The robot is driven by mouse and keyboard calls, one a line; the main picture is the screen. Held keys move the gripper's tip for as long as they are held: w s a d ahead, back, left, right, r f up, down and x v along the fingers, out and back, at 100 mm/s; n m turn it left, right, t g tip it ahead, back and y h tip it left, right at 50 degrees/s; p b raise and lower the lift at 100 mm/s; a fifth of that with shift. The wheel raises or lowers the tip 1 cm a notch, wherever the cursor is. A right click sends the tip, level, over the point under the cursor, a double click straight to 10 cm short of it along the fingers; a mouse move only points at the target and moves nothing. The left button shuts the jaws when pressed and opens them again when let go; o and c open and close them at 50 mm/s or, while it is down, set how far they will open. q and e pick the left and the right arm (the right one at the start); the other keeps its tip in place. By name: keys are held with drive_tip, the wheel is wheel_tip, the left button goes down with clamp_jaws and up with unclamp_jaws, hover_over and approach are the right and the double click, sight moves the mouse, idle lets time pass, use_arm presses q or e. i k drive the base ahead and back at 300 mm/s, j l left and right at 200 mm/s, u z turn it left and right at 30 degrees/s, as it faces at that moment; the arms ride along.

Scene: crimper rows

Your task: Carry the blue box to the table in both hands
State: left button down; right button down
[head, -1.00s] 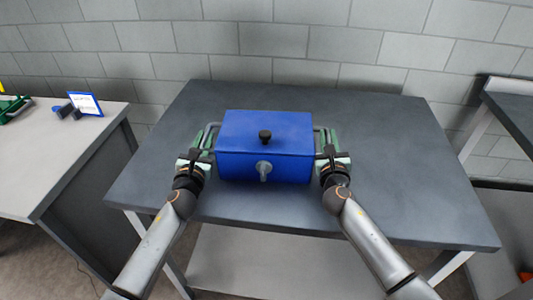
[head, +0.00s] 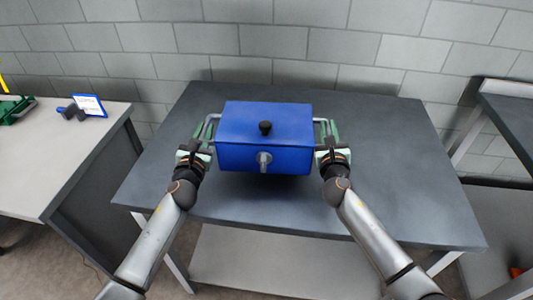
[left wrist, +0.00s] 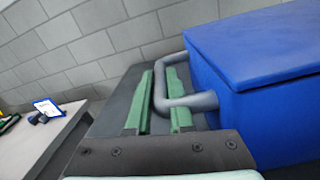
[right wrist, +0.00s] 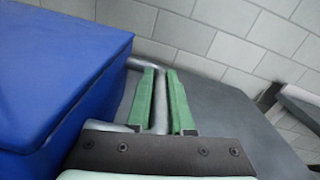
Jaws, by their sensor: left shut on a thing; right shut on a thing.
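The blue box (head: 262,138) has a black knob on its lid, a grey spout-like fitting on its front and a grey bar handle at each end. It is over the dark table (head: 400,150) and level; a shadow under its front edge suggests a small gap. My left gripper (head: 202,135) is shut on the left handle, which passes between its green fingers in the left wrist view (left wrist: 160,98). My right gripper (head: 329,134) is shut on the right handle, also between green fingers in the right wrist view (right wrist: 162,100). The box's underside is hidden.
A pale-topped table (head: 55,150) stands at the left with a blue-framed sign (head: 89,105), a dark object and a green item. Another dark bench (head: 510,115) is at the right. A grey block wall closes the back. The dark table is clear on both sides of the box.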

sight(25, 162)
drive_tip(key=i+j, duration=0.1)
drive_tip(key=j, duration=1.2)
drive_tip(key=j+z, duration=0.1)
drive_tip(key=j, duration=1.25)
